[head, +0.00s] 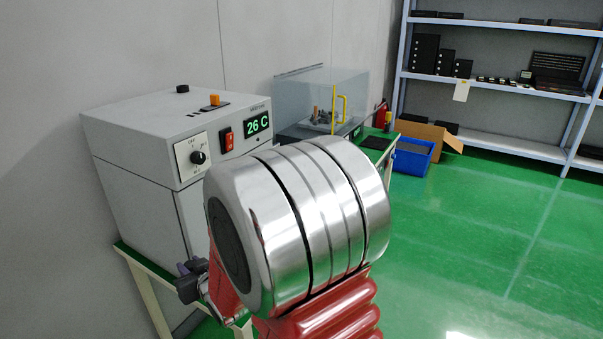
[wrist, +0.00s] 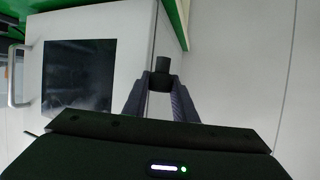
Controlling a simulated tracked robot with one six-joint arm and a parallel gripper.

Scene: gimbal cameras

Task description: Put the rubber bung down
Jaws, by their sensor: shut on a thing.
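The rubber bung (wrist: 162,65) is a small dark cylinder at the centre of the wrist view. My gripper (wrist: 160,84) is shut on it, with both grey ribbed fingers closing around its lower part. The bung's top stands clear of the fingertips. It appears held in the air, in front of a pale cabinet door and wall; I cannot tell how far off these are. In the head view my arm's big silver joint fills the middle, and I cannot make out the bung there.
A grey oven (head: 150,130) with a 26 C display stands at left on a green-topped bench. Its door window (wrist: 78,77) seems to show in the wrist view. A clear enclosure (head: 322,100) stands behind it. A blue crate (head: 412,160) and shelving are at right. Green floor is open at right.

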